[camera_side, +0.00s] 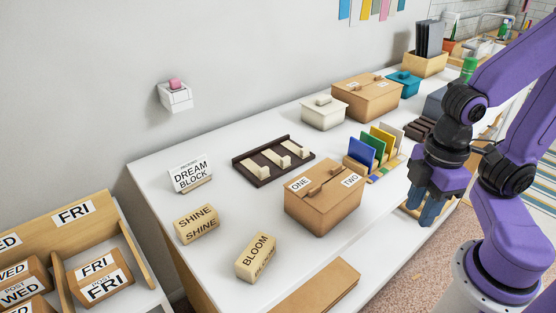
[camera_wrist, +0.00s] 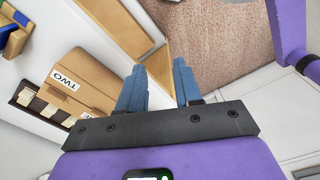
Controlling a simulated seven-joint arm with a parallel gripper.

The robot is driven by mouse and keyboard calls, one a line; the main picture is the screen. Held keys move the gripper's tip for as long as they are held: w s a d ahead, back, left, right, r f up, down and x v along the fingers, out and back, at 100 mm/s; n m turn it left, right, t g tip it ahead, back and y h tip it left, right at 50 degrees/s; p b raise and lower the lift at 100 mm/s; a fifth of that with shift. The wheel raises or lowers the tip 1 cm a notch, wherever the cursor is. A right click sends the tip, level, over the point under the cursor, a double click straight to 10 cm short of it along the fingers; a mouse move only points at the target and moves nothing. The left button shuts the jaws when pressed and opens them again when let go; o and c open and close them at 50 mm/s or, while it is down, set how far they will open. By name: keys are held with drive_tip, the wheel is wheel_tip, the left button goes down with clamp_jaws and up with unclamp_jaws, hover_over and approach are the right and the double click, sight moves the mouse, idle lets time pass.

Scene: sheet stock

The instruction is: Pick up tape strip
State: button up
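I cannot make out a tape strip for certain in either view. My gripper (camera_side: 429,206) has blue fingers and points down at the front edge of the white table, right of the brown ONE/TWO box (camera_side: 322,205). In the wrist view my gripper (camera_wrist: 158,88) has its two fingers apart, with nothing seen between them. The fingers are in front of a wood-edged tray or drawer (camera_wrist: 157,62), beside the table; how far above it they are I cannot tell. The box also shows in the wrist view (camera_wrist: 88,82).
A colored file rack (camera_side: 385,165) stands behind the box.

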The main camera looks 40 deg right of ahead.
drive_tip(key=shift+o, duration=1.2)
